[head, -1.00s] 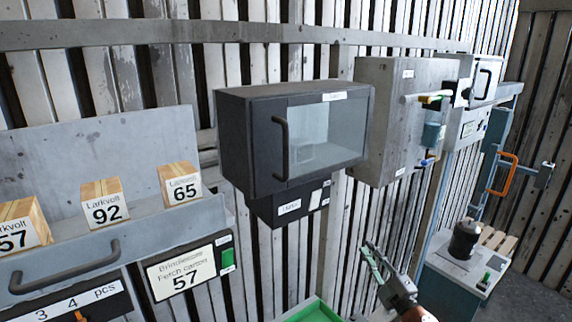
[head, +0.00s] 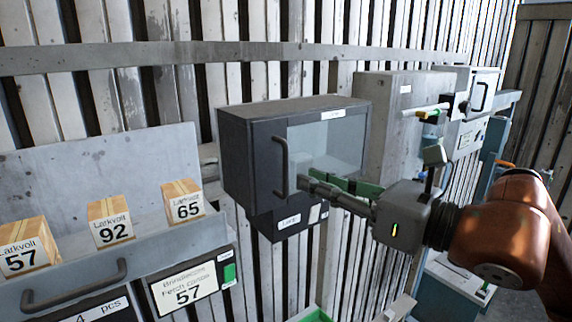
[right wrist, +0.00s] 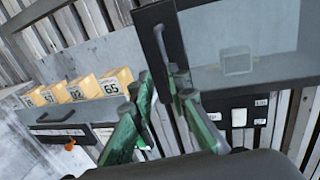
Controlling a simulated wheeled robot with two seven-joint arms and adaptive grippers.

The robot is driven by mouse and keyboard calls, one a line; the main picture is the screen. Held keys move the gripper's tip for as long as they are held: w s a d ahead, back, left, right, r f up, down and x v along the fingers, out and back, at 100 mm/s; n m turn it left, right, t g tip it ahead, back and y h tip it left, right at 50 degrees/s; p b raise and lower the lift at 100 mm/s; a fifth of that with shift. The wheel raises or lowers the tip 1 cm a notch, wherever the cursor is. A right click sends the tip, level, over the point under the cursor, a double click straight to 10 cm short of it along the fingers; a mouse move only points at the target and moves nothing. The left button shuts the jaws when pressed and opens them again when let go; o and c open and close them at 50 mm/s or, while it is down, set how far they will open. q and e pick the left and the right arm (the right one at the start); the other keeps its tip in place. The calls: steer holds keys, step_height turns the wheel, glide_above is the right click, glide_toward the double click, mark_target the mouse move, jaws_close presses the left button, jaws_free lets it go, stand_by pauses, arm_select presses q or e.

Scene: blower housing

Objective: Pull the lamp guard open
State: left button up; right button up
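The lamp guard appears to be the dark box's glass-fronted door (head: 327,145), on the wall. It looks closed, with an upright dark bar handle (head: 281,166) at its left edge. The handle also shows at the upper left of the door in the right wrist view (right wrist: 161,42). My right gripper (head: 312,181) reaches in from the right, its fingertips just right of the handle's lower part in the head view. In the right wrist view my right gripper (right wrist: 162,87) has its fingers apart with nothing between them; the handle lies beyond the tips. My left gripper is out of view.
A small labelled dark box (head: 290,220) hangs under the glass-fronted box. A grey cabinet (head: 387,125) stands to its right. At the left, a grey shelf holds labelled wooden blocks (head: 110,222) above a drawer handle (head: 75,287). A green tray (head: 312,314) is below.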

mark_target(288, 167)
steer(key=p+x, duration=0.1)
steer(key=x, duration=0.1)
steer(key=p+x, duration=0.1)
steer(key=x, duration=0.2)
steer(key=p+x, duration=0.1)
steer(key=x, duration=0.1)
steer(key=shift+w+d+r, duration=0.1)
steer(key=shift+w+r, duration=0.2)
steer(key=shift+w, duration=0.2)
steer(key=shift+f, duration=0.1)
steer(key=shift+c, duration=0.3)
jaws_close()
